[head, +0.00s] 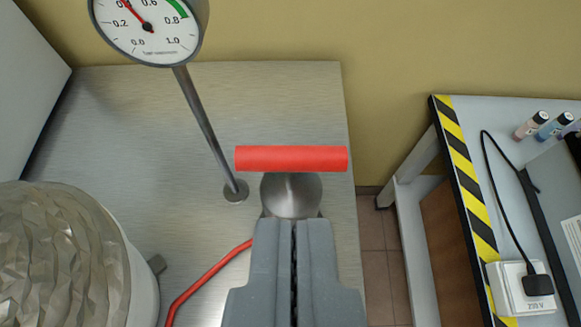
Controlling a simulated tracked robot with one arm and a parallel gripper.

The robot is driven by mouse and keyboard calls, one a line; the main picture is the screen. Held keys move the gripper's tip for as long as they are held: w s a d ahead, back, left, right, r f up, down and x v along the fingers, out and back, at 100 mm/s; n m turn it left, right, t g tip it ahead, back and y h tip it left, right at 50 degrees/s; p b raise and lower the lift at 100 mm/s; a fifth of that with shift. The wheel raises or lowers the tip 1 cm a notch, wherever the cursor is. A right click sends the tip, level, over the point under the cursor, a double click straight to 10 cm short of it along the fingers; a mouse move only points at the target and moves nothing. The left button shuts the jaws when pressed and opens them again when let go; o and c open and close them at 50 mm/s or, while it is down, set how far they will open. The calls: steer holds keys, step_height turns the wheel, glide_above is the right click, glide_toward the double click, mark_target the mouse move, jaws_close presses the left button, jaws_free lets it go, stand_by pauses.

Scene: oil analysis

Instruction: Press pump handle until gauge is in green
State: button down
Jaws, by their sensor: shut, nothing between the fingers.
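The red pump handle (290,158) is a horizontal bar above a round metal pump body (291,194). The round gauge (149,27) stands on a tilted metal post at the upper left, its top cut off by the picture edge. Its red needle points up and left, between 0.2 and 0.6, outside the green band (178,7) near 0.8. My gripper (293,222) is shut and empty. In the picture its tips lie just below the handle and overlap the lower part of the pump body. I cannot tell whether they touch it.
A metal bench top (120,140) carries the pump. A faceted shiny vessel (55,260) stands at lower left, and a red hose (205,280) runs beside my gripper. At right, past a floor gap, a table has striped edging (468,185), small vials (543,125) and a socket (523,288).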

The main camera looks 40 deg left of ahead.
glide_above(292, 166)
steer(key=s+d, duration=0.1)
steer(key=s, duration=0.1)
step_height(292, 166, down, 6)
steer(key=r, duration=0.1)
steer(key=shift+w+a+f, duration=0.1)
steer(key=shift+w+f, duration=0.1)
steer(key=shift+f, duration=0.95)
steer(key=shift+w+f, duration=0.2)
steer(key=shift+f, duration=0.95)
steer(key=shift+b, duration=0.3)
step_height(292, 166, down, 4)
steer(key=b, duration=0.3)
steer(key=shift+s+r, duration=0.1)
